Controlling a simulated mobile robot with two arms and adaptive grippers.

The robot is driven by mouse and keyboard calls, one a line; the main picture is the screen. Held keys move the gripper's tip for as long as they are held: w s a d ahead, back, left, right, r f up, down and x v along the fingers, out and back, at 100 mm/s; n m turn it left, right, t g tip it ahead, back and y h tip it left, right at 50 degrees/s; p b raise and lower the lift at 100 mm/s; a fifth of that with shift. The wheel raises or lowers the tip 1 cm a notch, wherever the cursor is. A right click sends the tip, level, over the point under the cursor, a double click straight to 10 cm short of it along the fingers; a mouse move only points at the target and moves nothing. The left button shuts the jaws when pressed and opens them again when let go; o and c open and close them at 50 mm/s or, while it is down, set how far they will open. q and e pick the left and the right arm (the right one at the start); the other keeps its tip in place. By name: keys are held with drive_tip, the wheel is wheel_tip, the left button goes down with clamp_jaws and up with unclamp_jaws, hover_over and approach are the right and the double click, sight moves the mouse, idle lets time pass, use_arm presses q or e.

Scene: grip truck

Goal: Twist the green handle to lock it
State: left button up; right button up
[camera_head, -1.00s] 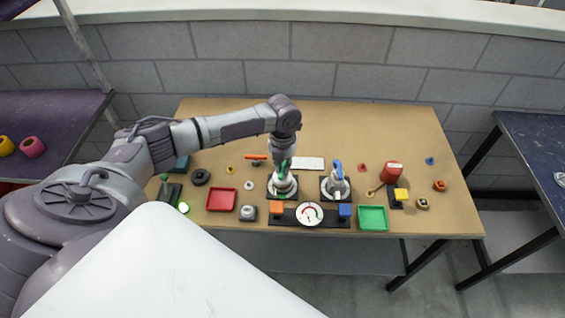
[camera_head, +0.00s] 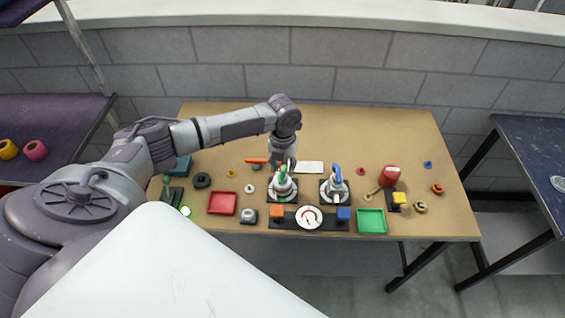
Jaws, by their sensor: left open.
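The green handle (camera_head: 282,177) sits on a round grey-white base on a dark plate at the middle of the table. My left gripper (camera_head: 289,163) is just above and behind it, fingers pointing down. The gripper is open and looks empty. The handle's upper part shows in front of the fingers; whether they touch it is too small to tell. My right gripper is not in view.
A similar blue-handled fixture (camera_head: 336,178) stands close on the right. The table's back is clear.

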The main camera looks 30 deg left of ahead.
sight(283, 173)
use_arm(q)
drive_tip(key=shift+r+p, duration=2.2)
drive_tip(key=shift+r, duration=0.5)
drive_tip(key=shift+f, duration=0.1)
